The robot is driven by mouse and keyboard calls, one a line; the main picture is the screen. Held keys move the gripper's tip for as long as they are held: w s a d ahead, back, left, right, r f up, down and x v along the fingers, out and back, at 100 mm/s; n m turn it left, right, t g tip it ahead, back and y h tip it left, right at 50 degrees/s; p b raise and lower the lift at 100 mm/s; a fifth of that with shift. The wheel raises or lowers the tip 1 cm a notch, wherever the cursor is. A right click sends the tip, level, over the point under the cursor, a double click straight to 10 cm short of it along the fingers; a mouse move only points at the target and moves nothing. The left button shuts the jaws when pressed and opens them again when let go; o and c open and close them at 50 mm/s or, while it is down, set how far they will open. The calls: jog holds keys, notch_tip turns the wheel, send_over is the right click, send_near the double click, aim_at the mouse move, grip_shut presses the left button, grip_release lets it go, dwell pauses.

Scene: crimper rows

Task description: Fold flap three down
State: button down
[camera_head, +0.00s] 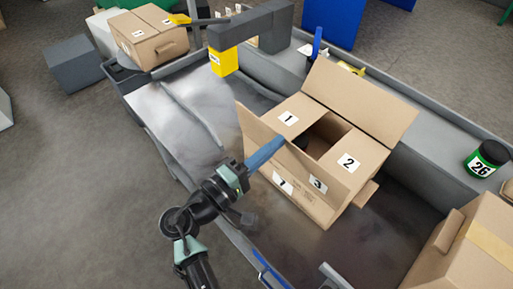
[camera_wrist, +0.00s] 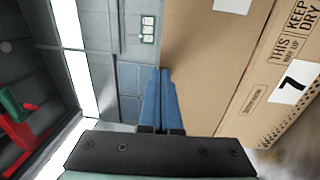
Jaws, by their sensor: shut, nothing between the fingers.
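An open cardboard box (camera_head: 325,207) stands on the grey work surface. Flap 1 (camera_head: 270,117) and flap 2 (camera_head: 367,154) lie folded inward, with a dark gap between them. Flap three (camera_head: 300,168) stands raised along the near side. The unlabelled far flap (camera_head: 365,97) also stands up. My gripper (camera_head: 283,138) is shut and empty, its blue fingers crossing flap three near its middle. In the wrist view the fingers (camera_wrist: 161,72) lie close to a brown cardboard panel (camera_wrist: 205,55); contact is unclear. The box side with label 7 (camera_wrist: 293,85) shows at right.
Another box (camera_head: 147,37) stands at the back left, and a taped box (camera_head: 480,235) at the lower right. A yellow block (camera_head: 223,62) hangs from a grey arm behind the open box. A jar labelled 26 (camera_head: 487,159) stands at right.

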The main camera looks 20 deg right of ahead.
jog(key=w+d+r+g+y+p, duration=0.25)
jog(key=d+y+p, duration=0.45)
jog(key=p, duration=0.6)
jog(key=w+d+f+g+y+b, duration=0.3)
jog(key=d+f+y+b, duration=0.5)
jog(key=f+y+b, duration=0.1)
jog(key=shift+f+g+y, duration=0.35)
jog(key=shift+f+y, duration=0.05)
jog(key=shift+f, duration=0.1)
jog(key=shift+d+f+b, duration=0.15)
jog(key=shift+f+b, duration=0.05)
jog(key=shift+b, duration=0.25)
jog(key=shift+r, duration=0.1)
